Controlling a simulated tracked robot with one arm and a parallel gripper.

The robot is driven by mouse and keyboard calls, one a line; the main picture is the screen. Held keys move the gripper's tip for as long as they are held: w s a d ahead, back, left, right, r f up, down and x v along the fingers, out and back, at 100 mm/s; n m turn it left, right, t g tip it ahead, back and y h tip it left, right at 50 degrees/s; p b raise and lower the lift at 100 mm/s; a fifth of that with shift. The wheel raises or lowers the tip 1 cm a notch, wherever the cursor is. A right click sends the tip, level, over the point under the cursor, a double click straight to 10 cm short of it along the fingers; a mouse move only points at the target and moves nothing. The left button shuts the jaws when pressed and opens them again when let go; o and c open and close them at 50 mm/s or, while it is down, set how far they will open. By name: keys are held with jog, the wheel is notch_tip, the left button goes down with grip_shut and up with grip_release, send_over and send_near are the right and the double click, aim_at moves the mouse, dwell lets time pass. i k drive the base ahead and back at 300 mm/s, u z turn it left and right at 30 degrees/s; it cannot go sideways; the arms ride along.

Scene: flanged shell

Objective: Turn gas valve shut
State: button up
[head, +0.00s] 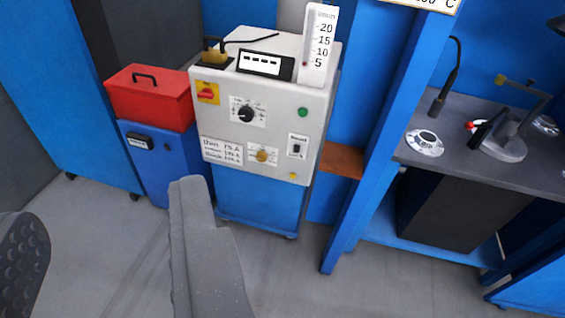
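No part is plainly marked as the gas valve. A small brass-coloured fitting (213,50) with a dark cable or hose sits on the top left of a grey machine (222,118). A white flow scale (319,45), marked 5 to 20, stands at the top right, with a red mark near 5. The front panel carries a red switch on yellow (206,94), a black dial (246,114) and a brass-coloured knob (262,156). My gripper (112,225) is open and empty, its fingers wide apart, in front of and below the machine. The right finger overlaps its blue lower part.
A red toolbox (150,98) sits on a blue unit (150,160) left of the machine. A blue post (378,140) stands to its right. A grey bench (465,150) holds a clamp stand (510,130) and a white disc (424,143). The floor in front is clear.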

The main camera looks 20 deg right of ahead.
aim_at(261, 157)
jog(key=i, duration=1)
